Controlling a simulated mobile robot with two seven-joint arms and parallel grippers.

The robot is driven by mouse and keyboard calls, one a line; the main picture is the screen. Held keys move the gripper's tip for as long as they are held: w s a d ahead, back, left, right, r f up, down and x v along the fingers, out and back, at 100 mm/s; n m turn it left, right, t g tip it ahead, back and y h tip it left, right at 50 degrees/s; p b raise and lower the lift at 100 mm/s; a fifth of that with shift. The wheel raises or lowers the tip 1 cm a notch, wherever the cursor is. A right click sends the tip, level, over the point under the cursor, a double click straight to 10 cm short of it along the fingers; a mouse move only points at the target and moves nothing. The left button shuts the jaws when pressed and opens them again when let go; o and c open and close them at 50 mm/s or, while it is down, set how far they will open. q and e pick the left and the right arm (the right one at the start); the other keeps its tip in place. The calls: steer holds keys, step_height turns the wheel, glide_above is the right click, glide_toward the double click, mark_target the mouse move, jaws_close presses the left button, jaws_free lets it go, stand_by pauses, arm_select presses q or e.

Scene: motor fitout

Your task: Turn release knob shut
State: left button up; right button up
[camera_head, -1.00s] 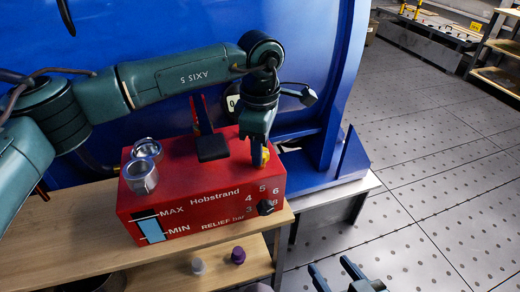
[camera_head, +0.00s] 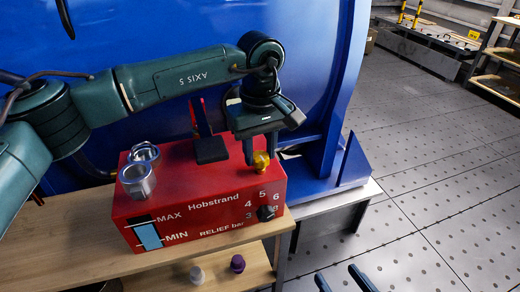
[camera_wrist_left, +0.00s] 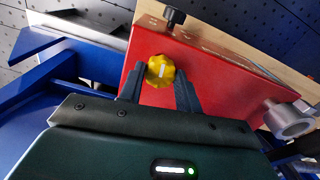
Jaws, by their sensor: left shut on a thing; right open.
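The yellow knob (camera_head: 261,160) stands on top of the red Hobstrand unit (camera_head: 190,215), near its right end. In the left wrist view the yellow knob (camera_wrist_left: 160,71) has a ribbed rim and a white line on its face. My left gripper (camera_head: 262,158) points down from above and is shut on this knob, one finger on each side; the left wrist view shows its fingers (camera_wrist_left: 160,85) too. My right gripper (camera_head: 345,281) is open and empty at the bottom edge of the head view, away from the unit, partly cut off.
A black dial (camera_head: 265,212) sits on the unit's numbered front. A black lever (camera_head: 209,148) and an open metal filler neck (camera_head: 137,180) are on its top. A grey cap (camera_head: 197,274) and a purple cap (camera_head: 238,263) lie on the lower shelf. A large blue housing (camera_head: 160,30) rises behind.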

mark_target(260, 156)
arm_select(q)
steer(key=shift+m, duration=0.6)
steer(key=o, duration=1)
steer(key=shift+c, duration=0.2)
step_height(260, 156, up, 13)
steer(key=p, duration=0.1)
arm_select(e)
steer(key=shift+w+a+f+g, duration=0.1)
steer(key=shift+w+a+g, duration=0.05)
steer(key=shift+a+g, duration=0.15)
arm_select(q)
steer(key=shift+r, duration=0.1)
